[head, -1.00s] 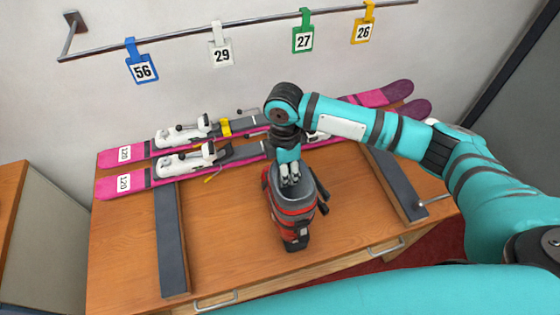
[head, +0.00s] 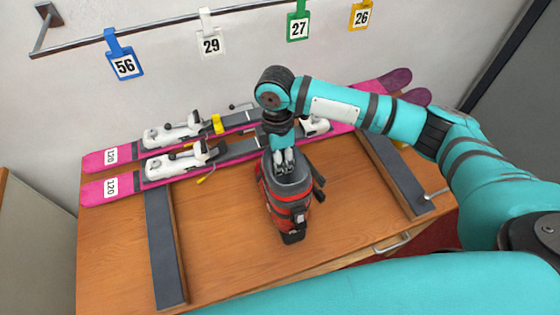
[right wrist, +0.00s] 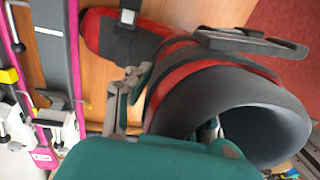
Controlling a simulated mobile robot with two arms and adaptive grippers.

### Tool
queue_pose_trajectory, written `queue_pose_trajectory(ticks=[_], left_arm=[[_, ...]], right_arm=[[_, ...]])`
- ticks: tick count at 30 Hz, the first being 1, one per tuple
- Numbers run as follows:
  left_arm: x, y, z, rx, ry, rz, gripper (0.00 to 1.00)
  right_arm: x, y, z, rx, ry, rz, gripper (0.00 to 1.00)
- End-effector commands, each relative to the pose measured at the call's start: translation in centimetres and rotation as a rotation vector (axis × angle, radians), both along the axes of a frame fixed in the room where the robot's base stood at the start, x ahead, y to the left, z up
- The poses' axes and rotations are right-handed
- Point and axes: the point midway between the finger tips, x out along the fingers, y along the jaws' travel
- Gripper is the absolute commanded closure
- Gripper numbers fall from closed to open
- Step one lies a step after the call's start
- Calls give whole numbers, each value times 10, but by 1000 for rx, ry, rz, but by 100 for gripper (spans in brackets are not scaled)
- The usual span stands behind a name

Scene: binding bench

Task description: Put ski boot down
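The red and grey ski boot (head: 287,203) is upright over the middle of the bench, its toe towards the front edge. I cannot tell whether its sole touches the wood. My right gripper (head: 284,160) reaches down to the boot's cuff from above. In the right wrist view the boot's dark cuff (right wrist: 262,118) is close up, with one finger outside its wall and another partly visible inside the opening. The gripper (right wrist: 165,115) appears shut on the cuff wall. My left gripper is not in view.
Two pink skis (head: 100,190) with white bindings lie along the back of the wooden bench (head: 225,255). Dark strips (head: 165,245) run front to back at left and right (head: 398,178). Numbered tags hang from a wall rail (head: 150,27). Bare wood lies on both sides of the boot.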

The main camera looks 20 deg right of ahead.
Motion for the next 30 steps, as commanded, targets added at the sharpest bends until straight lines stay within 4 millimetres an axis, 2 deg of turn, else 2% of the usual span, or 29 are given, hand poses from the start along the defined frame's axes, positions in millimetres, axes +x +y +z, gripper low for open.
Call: queue_pose_trajectory(ticks=[1, 5, 16, 20, 30], left_arm=[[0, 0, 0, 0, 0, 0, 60], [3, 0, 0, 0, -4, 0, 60], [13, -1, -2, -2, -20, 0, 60], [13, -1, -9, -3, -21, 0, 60], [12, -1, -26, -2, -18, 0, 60]], right_arm=[[0, 0, 0, 0, 0, 0, 76], [0, 0, 0, 0, 1, 0, 59], [1, 1, 6, 1, -1, 1, 59], [4, 1, 25, 1, -4, 2, 59], [12, 1, 94, 1, -3, 0, 59]])
